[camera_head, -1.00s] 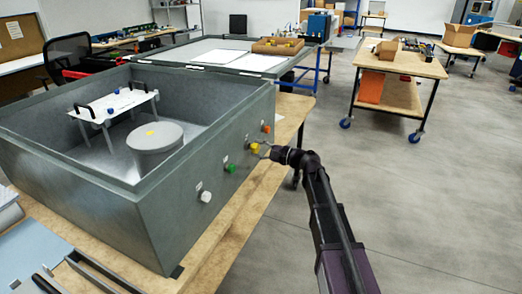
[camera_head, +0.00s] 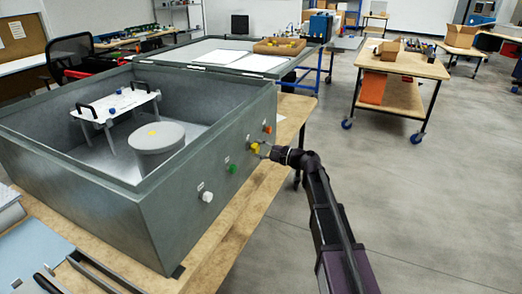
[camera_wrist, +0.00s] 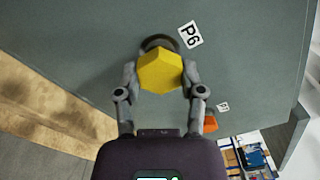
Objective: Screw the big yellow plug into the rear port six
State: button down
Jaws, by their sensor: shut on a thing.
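The big yellow plug (camera_wrist: 160,71) has a hexagonal head and sits at the port labelled P6 (camera_wrist: 190,36) on the grey analyser wall. A dark ring of the port shows behind it; I cannot tell how deep the plug is seated. My gripper (camera_wrist: 161,80) is shut on the plug, with one finger on each side. In the head view the yellow plug (camera_head: 255,148) shows at the tip of my gripper (camera_head: 264,151), on the outer right wall of the analyser housing (camera_head: 160,215).
An orange plug (camera_head: 267,129) sits farther along the same wall, also in the wrist view (camera_wrist: 210,124). A green plug (camera_head: 233,169) and a white plug (camera_head: 207,197) sit nearer. The housing stands on a wooden table (camera_head: 225,235).

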jog(key=shift+w+a, duration=0.1)
jog(key=shift+a, duration=0.15)
dwell(0.4)
jog(key=c, duration=0.7)
grip_release()
grip_shut()
jog(key=shift+m, duration=0.3)
